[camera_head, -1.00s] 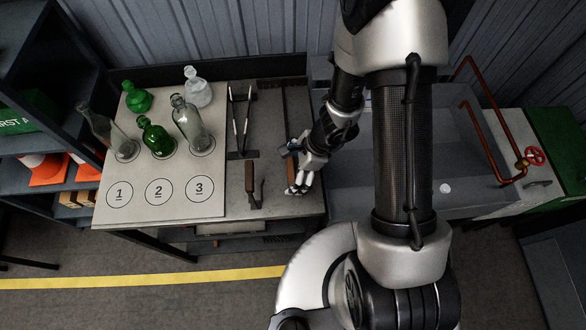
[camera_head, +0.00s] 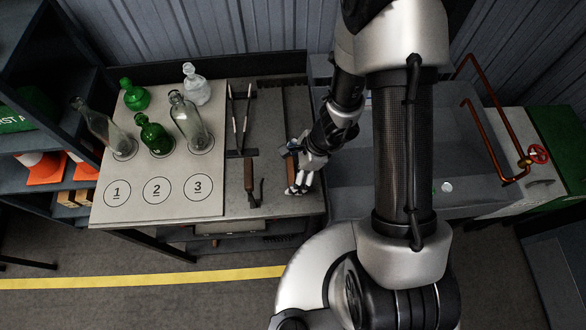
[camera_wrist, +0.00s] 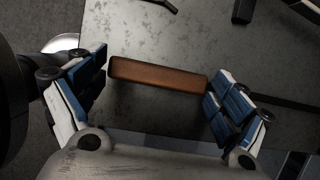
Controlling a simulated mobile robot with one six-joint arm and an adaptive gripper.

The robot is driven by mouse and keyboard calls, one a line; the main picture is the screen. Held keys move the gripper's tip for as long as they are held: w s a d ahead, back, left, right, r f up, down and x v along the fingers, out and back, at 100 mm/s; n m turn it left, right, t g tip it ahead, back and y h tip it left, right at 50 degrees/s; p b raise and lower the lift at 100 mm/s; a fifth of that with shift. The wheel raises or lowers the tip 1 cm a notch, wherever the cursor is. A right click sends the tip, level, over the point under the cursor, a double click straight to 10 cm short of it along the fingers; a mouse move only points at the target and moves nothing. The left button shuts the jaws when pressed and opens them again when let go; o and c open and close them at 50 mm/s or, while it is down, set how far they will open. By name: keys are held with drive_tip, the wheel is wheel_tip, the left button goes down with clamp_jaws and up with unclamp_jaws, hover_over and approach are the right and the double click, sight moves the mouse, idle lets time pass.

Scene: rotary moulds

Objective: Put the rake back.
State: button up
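A brown wooden handle (camera_wrist: 155,74) lies across the middle of the wrist view, between my gripper's two fingers. I take it for the rake's handle; it also shows in the head view (camera_head: 291,172) at the right side of the bench top. My gripper (camera_wrist: 157,88) is open, its blue-padded fingers wide apart near the two ends of the handle. I cannot tell whether the pads touch it. In the head view my gripper (camera_head: 302,175) is low over the bench and partly covers the handle. The rake's head is not clearly seen.
A second brown-handled tool (camera_head: 249,176) lies just left of my gripper, with tongs (camera_head: 238,115) behind it. Several glass bottles stand on a pale board (camera_head: 140,215) with numbered circles at the left. A grey basin (camera_head: 460,140) is at the right.

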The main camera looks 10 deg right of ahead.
drive_tip(key=shift+o, duration=0.7)
drive_tip(key=shift+r, duration=0.1)
drive_tip(key=v, duration=1.2)
drive_tip(key=shift+w, duration=0.1)
drive_tip(key=s+r+n+t+h+b, duration=0.1)
drive_tip(key=s+r+n+b, duration=0.25)
drive_tip(key=r+n, duration=0.55)
drive_tip(key=s+d+r+n+t+h+b, duration=0.3)
drive_tip(key=s+r+n, duration=0.3)
drive_tip(key=s+n, duration=0.3)
drive_tip(key=shift+d+h+b, duration=0.3)
drive_tip(key=shift+d+b, duration=0.55)
